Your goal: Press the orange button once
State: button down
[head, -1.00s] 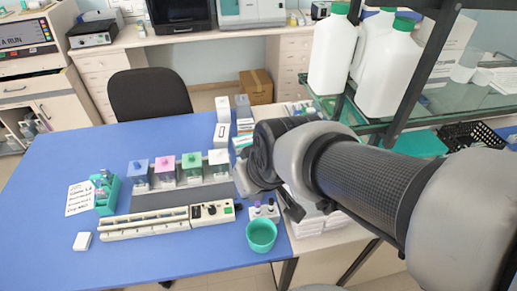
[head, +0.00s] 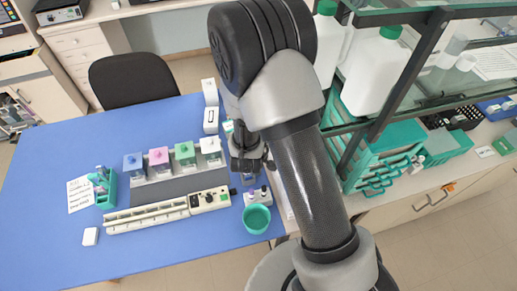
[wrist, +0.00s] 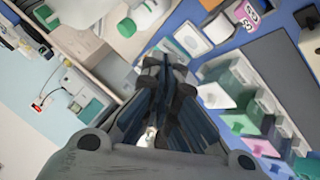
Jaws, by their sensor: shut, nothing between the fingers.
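A cream control box (head: 210,199) sits on the blue table at the right end of a long cream tray. It carries a black round knob and small marks beside it. The orange button is too small to make out surely on its panel. My gripper (head: 247,178) is shut and empty, hanging up and right of the control box, above a small grey rack (head: 258,195), apart from the box. In the wrist view my gripper (wrist: 166,68) shows closed fingers with nothing between them. The button does not show clearly in the wrist view.
A green cup (head: 256,219) stands below the rack. Staining jars with blue, pink, green and white lids (head: 172,160) stand behind the tray. A teal rack (head: 103,187) is at the left. Glass shelves with white bottles (head: 378,75) rise at right.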

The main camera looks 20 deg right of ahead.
jog(key=shift+d+f+h, duration=0.3)
jog(key=shift+d+f, duration=0.15)
jog(key=shift+d, duration=0.05)
notch_tip(320, 180, down, 9)
jog(key=b, duration=0.6)
jog(key=shift+r+b, duration=0.1)
jog(key=shift+b, duration=0.3)
dwell(1.0)
jog(key=shift+f+b, duration=0.4)
